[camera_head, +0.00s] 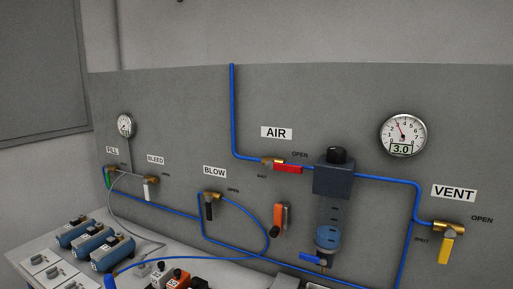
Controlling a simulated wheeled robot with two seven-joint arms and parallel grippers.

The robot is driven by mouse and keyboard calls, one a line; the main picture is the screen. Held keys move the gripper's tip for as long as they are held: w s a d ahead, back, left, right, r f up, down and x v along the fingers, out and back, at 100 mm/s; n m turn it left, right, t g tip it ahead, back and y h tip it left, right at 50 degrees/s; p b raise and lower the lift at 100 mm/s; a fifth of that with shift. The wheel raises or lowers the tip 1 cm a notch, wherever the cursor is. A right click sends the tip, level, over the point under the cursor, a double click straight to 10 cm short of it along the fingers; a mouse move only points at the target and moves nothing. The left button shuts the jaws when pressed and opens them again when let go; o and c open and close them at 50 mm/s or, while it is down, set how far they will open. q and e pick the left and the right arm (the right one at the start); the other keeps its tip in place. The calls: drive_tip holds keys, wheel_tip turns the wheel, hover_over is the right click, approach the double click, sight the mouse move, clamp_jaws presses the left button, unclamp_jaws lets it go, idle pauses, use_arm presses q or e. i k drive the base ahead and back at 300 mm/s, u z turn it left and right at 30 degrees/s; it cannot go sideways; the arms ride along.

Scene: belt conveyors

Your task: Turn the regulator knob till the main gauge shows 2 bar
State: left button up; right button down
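The regulator knob (337,155) is a black round knob on top of the dark grey regulator body (333,179) on the panel. A clear bowl with blue at its bottom hangs under the body. The main gauge (403,135) is a round white dial at the upper right of the panel. Neither of my grippers shows in the head view.
The AIR valve (287,168) has a red handle lying along the pipe. The VENT valve (447,245) has a yellow handle hanging down. A small gauge (125,125) is at the left. Blue cylinders (88,246) and switch boxes (45,265) sit on the table below.

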sight(335, 155)
drive_tip(key=u, duration=0.2)
drive_tip(key=k, duration=1.7)
drive_tip(key=z, duration=1.25)
drive_tip(key=i, duration=1)
drive_tip(key=u, duration=0.05)
